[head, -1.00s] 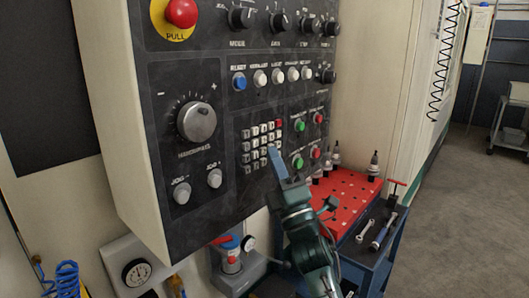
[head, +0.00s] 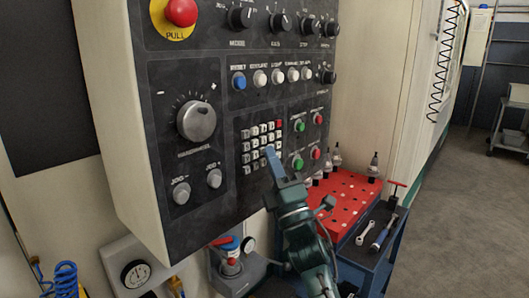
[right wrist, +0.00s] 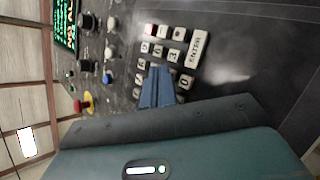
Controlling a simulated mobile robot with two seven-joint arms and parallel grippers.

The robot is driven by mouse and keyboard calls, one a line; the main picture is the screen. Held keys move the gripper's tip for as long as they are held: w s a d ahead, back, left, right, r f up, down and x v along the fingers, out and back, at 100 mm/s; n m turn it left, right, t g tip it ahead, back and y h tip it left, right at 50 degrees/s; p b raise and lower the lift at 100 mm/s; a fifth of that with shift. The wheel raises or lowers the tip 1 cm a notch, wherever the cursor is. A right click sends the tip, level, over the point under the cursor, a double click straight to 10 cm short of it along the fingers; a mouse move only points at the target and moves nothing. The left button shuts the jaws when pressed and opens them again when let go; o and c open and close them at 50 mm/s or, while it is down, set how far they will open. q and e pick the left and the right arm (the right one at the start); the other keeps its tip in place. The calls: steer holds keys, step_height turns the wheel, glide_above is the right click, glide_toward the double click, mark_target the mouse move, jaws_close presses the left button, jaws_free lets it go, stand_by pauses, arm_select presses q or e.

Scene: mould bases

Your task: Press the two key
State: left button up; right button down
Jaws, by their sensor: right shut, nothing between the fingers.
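The number keypad (head: 248,158) is a block of pale keys low on the black control panel. Its digits are too small to read in the head view. In the right wrist view the keypad shows turned on its side, with a wide ENTER key (right wrist: 197,48) and a 0 key (right wrist: 185,82). My right gripper (head: 269,150) is shut and empty, its blue fingertips over the lower keys. In the right wrist view the fingertips (right wrist: 158,68) cover some number keys. The two key seems to be at or partly behind them; I cannot tell whether they touch it. My left gripper is out of view.
A red emergency stop button (head: 181,12) and a large dial (head: 196,121) are left of the keypad. Green and red buttons (head: 299,163) lie close on its right. A red perforated tray (head: 345,208) on a blue cart stands below right.

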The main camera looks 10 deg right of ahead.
arm_select(q)
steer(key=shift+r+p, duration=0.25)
steer(key=shift+p, duration=0.05)
arm_select(e)
steer(key=shift+s+d, duration=0.5)
steer(key=shift+s, duration=0.15)
arm_select(q)
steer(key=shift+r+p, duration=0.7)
steer(key=shift+p, duration=0.05)
arm_select(e)
steer(key=s+d, duration=0.1)
steer(key=s, duration=0.1)
steer(key=s+d, duration=0.2)
stand_by(1.5)
